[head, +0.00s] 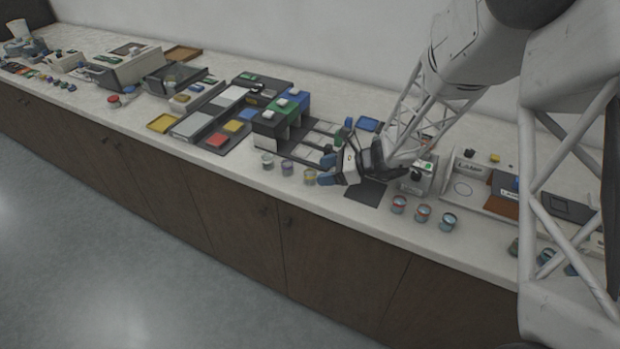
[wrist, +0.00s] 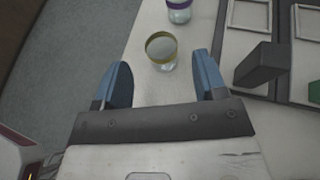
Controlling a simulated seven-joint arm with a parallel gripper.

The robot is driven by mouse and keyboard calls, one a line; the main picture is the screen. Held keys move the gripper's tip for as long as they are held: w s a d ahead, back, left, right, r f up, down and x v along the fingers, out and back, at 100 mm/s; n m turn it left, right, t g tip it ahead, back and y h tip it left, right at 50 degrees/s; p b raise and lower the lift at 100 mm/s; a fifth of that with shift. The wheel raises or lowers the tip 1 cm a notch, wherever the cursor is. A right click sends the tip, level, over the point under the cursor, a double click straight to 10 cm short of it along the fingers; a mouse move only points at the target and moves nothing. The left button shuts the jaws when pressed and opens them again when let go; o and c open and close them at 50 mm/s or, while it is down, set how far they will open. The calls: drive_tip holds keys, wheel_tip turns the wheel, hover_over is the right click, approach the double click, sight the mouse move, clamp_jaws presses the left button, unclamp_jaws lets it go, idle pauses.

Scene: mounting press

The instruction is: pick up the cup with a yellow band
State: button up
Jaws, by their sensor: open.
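The cup with a yellow band (wrist: 161,51) stands upright on the light counter in the wrist view. It is clear, with a yellow rim band, and it lies just beyond and between my fingertips. In the head view the same cup (head: 310,177) is the rightmost of three cups near the counter's front edge. My gripper (wrist: 162,80) is open and empty, its blue fingers apart on either side of the line to the cup. In the head view my gripper (head: 328,168) is right beside the cup.
A purple-banded cup (wrist: 179,11) stands beyond the yellow-banded one, and a third cup (head: 267,160) stands farther left. A dark rack with frames (wrist: 248,45) lies to the right. The counter's front edge (wrist: 130,45) is close on the left.

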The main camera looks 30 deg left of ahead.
sight(305, 173)
drive_tip(key=shift+x, duration=2.5)
drive_tip(key=shift+c, duration=0.3)
drive_tip(key=c, duration=0.9)
drive_tip(key=shift+r, duration=0.15)
drive_tip(key=shift+c, duration=0.2)
drive_tip(key=shift+r, duration=0.9)
drive_tip(key=shift+s+d+r, duration=0.1)
drive_tip(key=shift+r, duration=0.25)
drive_tip(key=shift+s+d+r, duration=0.1)
drive_tip(key=shift+d+r, duration=0.05)
drive_tip(key=shift+r, duration=0.25)
drive_tip(key=s+d+r, duration=0.1)
drive_tip(key=s+d, duration=0.9)
drive_tip(key=s, duration=0.1)
drive_tip(key=shift+s, duration=0.2)
drive_tip(key=shift+r, duration=0.15)
